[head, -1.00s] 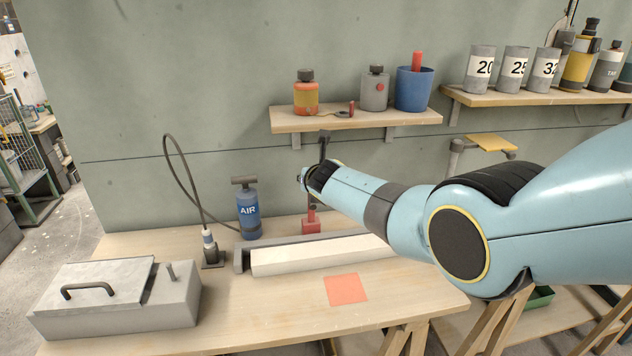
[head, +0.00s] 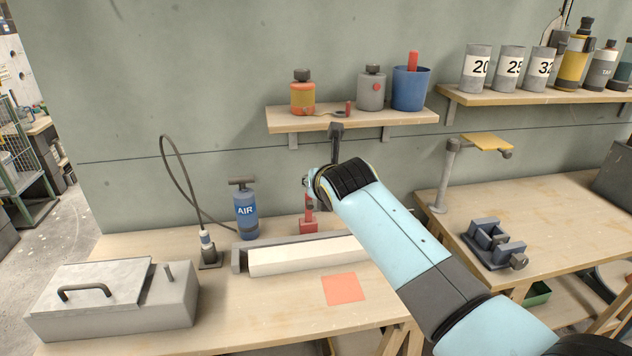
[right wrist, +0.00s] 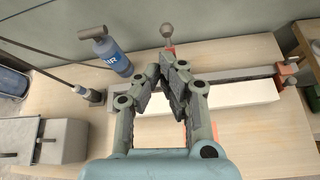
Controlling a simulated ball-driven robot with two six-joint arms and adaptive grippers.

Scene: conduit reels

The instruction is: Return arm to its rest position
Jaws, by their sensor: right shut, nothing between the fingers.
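My right arm (head: 395,240) reaches in from the lower right of the head view, its wrist raised in front of the wall above the left bench. In that view the wrist hides most of my right gripper. In the right wrist view my right gripper (right wrist: 170,72) shows with its fingers together and nothing between them. It hangs above the bench, over the long white block (head: 308,256), apart from what lies below. My left gripper is in neither view.
On the left bench are a grey lidded box (head: 112,298), a blue AIR pump (head: 246,212), a red-based tool (head: 308,224) and an orange square (head: 344,289). A shelf (head: 350,120) holds bottles above. The right bench bears a vise (head: 493,243) and a stand (head: 447,180).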

